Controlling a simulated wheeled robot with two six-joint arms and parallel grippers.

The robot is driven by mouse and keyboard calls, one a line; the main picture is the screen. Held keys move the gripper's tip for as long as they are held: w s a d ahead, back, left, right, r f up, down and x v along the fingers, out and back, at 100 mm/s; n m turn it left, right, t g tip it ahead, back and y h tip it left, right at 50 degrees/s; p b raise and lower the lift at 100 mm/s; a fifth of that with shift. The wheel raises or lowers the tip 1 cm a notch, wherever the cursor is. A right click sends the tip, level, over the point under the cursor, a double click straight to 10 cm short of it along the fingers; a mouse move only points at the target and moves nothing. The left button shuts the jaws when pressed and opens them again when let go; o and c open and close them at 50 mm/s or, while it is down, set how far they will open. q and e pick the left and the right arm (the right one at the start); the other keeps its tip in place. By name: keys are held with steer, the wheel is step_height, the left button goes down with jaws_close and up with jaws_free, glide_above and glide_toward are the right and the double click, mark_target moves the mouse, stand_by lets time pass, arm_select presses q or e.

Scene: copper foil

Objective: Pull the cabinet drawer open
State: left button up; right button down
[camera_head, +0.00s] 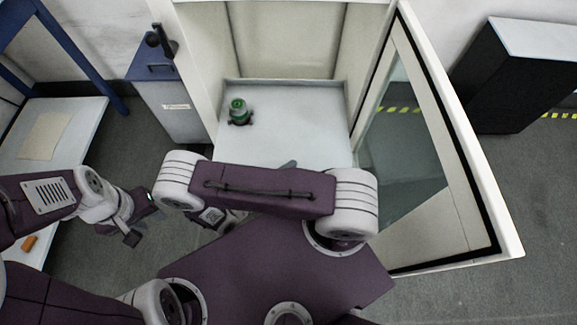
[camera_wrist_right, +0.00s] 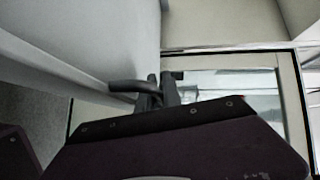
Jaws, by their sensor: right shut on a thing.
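The white cabinet (camera_head: 207,90) stands ahead of me. Its pale flat surface (camera_head: 290,125) reaches toward me and its near edge is hidden by my right arm, so I cannot tell how far the drawer is out. In the right wrist view, my right gripper (camera_wrist_right: 157,92) is shut on a dark curved handle (camera_wrist_right: 128,86) beside a pale grey panel (camera_wrist_right: 75,45). In the head view this grip is hidden behind my right arm. My left gripper (camera_head: 132,238) hangs left of the cabinet, apart from it; its jaw opening is unclear.
A glass door (camera_head: 480,190) stands swung open on the right. A green object (camera_head: 239,111) rests on the pale surface. A grey box cabinet (camera_head: 172,105) stands left of the cabinet, and a blue-framed table (camera_head: 85,125) farther left. A black cabinet (camera_head: 500,80) stands at right.

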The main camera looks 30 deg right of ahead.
steer(key=c, duration=1.8)
jaws_free()
steer(key=shift+a, duration=0.1)
steer(key=p+v, duration=0.1)
steer(key=v, duration=0.8)
